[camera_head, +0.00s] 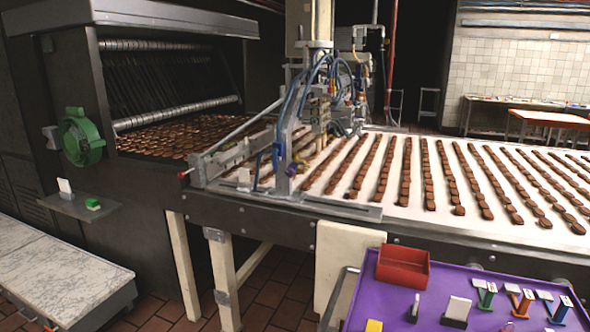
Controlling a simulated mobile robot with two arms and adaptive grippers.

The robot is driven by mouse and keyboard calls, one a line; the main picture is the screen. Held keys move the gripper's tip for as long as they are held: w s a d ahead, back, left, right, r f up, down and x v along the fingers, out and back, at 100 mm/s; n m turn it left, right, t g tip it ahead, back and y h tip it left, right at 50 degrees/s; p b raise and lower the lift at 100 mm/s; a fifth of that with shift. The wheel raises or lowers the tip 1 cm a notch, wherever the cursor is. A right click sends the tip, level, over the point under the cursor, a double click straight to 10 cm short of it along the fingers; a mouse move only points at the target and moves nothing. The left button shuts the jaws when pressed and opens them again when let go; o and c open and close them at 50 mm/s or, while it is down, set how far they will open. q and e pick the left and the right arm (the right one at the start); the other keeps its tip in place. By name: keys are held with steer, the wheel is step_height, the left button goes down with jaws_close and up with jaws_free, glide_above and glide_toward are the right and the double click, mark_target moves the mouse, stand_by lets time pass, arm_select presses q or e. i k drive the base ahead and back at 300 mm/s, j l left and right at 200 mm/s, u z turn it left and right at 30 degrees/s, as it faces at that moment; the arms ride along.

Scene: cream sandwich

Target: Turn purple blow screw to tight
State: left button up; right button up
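A cream-filling machine (325,95) with blue hoses stands over the conveyor belt in the middle of the head view. A small purple knob (291,170), which looks like the purple blow screw, sits low on the machine's near side, beside a blue upright part. It is too small to tell how far it is turned. Neither of my grippers shows in this view, and nothing is touching the knob.
A white conveyor (400,200) carries rows of brown biscuits to the right. A dark oven (60,100) with a green wheel (82,137) stands at left. A purple cart top (400,310) holds a red bin (403,266) and small tools at front right. Brick floor shows below.

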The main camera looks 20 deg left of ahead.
mark_target(289, 171)
steer(key=j+z, duration=0.2)
steer(key=z, duration=0.15)
steer(key=i+j+z, duration=0.1)
steer(key=z, duration=0.25)
steer(key=j+z, duration=0.35)
